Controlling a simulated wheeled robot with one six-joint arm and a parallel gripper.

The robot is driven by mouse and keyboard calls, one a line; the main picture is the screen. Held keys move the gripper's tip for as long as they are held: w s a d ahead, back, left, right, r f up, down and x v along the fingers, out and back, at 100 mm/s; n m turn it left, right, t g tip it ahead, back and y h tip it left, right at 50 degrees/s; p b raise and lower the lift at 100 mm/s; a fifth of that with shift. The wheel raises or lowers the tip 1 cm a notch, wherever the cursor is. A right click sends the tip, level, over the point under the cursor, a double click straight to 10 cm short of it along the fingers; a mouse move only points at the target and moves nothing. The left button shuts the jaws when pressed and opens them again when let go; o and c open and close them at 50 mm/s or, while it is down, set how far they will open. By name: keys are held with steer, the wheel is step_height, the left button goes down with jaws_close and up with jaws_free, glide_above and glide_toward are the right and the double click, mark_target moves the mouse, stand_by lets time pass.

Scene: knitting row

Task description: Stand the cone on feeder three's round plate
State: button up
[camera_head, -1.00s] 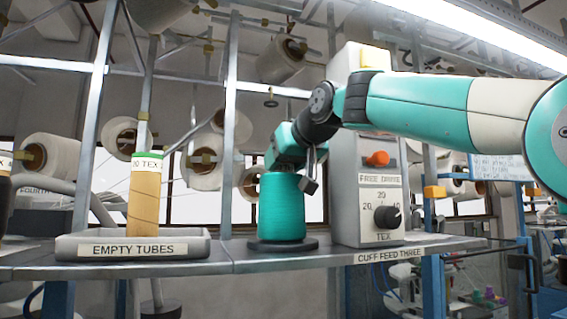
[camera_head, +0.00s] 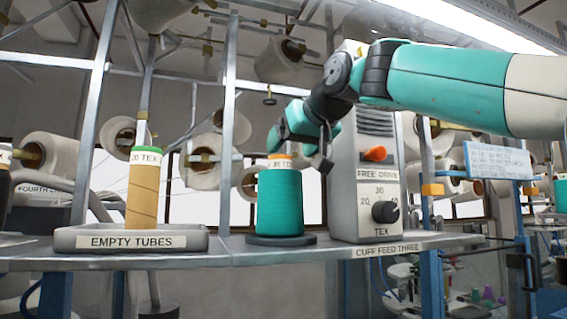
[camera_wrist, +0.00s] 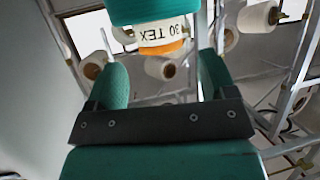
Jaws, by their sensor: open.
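Most of the cone is cut off there.
An EMPTY TUBES tray (camera_head: 75,240) stands left on the shelf (camera_head: 225,256), with a brown tube (camera_head: 143,195) upright in it. The feeder box is close on the right of the plate. Metal posts and white spools stand behind.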

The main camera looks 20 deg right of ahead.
steer(key=b+v, duration=0.1)
steer(key=v, duration=0.6)
steer(key=shift+s, duration=0.15)
stand_by(1.9)
